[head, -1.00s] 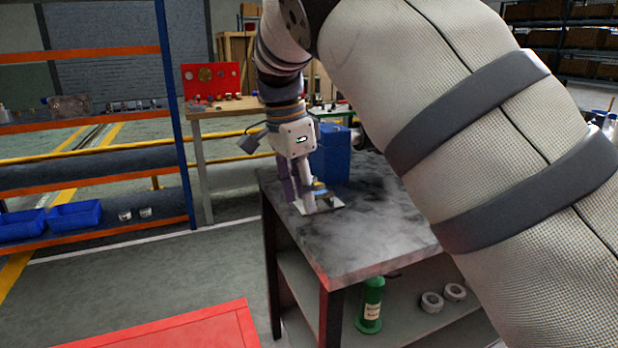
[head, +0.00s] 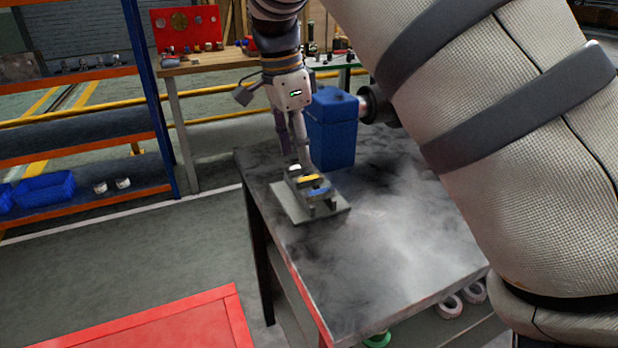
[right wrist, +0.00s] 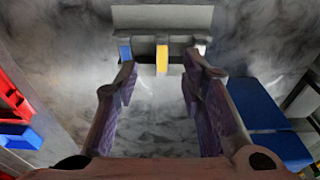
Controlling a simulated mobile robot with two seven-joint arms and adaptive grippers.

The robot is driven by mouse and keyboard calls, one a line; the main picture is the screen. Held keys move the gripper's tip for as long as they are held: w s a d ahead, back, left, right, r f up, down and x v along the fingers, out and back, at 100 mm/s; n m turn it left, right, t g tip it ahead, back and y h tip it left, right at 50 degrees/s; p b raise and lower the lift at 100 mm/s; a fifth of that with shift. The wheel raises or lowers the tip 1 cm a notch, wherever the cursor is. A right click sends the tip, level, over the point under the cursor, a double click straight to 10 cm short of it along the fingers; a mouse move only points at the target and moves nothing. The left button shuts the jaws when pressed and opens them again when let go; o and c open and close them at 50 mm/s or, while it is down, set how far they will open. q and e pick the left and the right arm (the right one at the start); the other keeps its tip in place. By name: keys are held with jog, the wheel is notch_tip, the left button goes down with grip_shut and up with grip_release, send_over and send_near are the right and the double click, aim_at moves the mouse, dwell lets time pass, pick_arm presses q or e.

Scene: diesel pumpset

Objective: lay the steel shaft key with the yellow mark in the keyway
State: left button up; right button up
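The yellow-marked steel key (head: 308,178) sits in a small rack on a grey plate (head: 290,207) on the table, between a white-marked key (head: 295,168) and a blue-marked key (head: 319,191). In the right wrist view, the yellow-marked key (right wrist: 162,57) lies just beyond and between my fingertips, apart from them. My right gripper (head: 296,163) points down beside the rack. Its fingers (right wrist: 160,72) are open, with nothing between them. I cannot make out the keyway. My left gripper is not in view.
A blue block-shaped housing (head: 333,132) stands close right of my right gripper, with a dark round part (head: 378,105) beside it. The front of the dark table (head: 390,235) is clear. A red-edged panel (head: 160,325) lies at lower left.

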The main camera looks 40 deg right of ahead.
aim_at(308, 178)
jog(key=f, duration=0.2)
jog(key=d+f, duration=0.1)
jog(key=f, duration=0.1)
jog(key=d+f, duration=0.1)
jog(key=f, duration=0.1)
jog(key=shift+s+f, duration=0.1)
jog(key=shift+s, duration=0.05)
grip_shut()
